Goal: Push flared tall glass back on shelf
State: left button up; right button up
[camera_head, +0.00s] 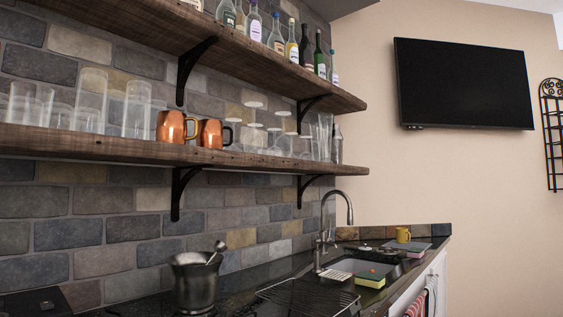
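Several clear glasses stand on the lower wooden shelf (95,142). At the left part are a tall glass (91,98) and another tall glass (136,112), which is close to the front edge and seems wider at the top. Tall clear glasses (324,137) also stand near the shelf's right end. I cannot tell for sure which one is the flared tall glass. All of these look upright. Neither of my grippers is in view.
Two copper mugs (176,128) and several stemmed glasses (253,120) share the lower shelf. Bottles (292,44) stand on the upper shelf (250,50). Below are a counter with a dark pot (195,283), a wire rack (307,298) and a faucet (348,208).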

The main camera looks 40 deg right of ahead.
aim_at(325, 118)
jog(key=z, duration=1.65)
